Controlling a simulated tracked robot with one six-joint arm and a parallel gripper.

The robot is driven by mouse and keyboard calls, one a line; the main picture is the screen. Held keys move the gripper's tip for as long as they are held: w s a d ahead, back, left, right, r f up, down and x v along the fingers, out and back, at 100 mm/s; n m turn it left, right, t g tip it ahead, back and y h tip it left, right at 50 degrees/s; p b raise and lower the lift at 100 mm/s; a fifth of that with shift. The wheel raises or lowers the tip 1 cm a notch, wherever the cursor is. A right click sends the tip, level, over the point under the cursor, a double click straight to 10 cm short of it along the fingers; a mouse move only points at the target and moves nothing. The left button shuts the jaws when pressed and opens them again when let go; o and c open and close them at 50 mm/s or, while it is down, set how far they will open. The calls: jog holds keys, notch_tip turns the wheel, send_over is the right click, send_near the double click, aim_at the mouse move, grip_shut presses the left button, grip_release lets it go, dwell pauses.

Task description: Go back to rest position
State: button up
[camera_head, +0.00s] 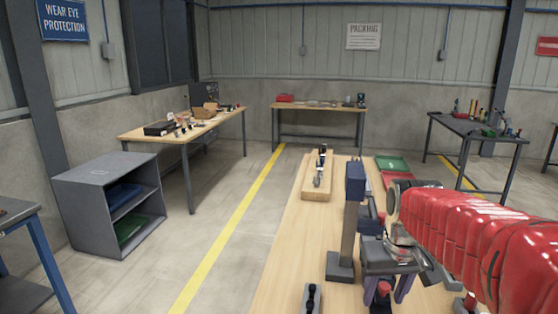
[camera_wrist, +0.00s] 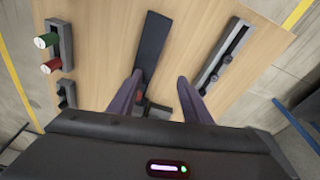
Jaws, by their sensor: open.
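My gripper (camera_head: 387,293) is over the right side of the wooden workbench (camera_head: 280,260), at the end of my red-sleeved arm. In the wrist view my gripper (camera_wrist: 160,77) has its two purple fingers spread wide apart, with nothing held between them. A dark, long part (camera_wrist: 152,42) lies beyond the fingertips in that view. A small red and dark part shows low between the fingers, partly hidden. In the head view a grey post with a blue top (camera_head: 354,180) stands just left of my gripper.
A grey holder (camera_wrist: 67,48) with a green and a red cylinder is left in the wrist view; a grey rail (camera_wrist: 222,58) is right. Green (camera_head: 392,164) and red trays lie at the bench's far end. A grey shelf (camera_head: 85,205) stands left, beyond clear floor.

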jog(key=s+a+t, duration=0.1)
jog(key=s+a, duration=0.2)
jog(key=s, duration=0.5)
jog(key=s+a+t, duration=0.2)
jog(key=s+a, duration=0.1)
jog(key=s, duration=0.4)
jog(key=shift+s+a, duration=0.25)
jog(key=shift+s, duration=0.1)
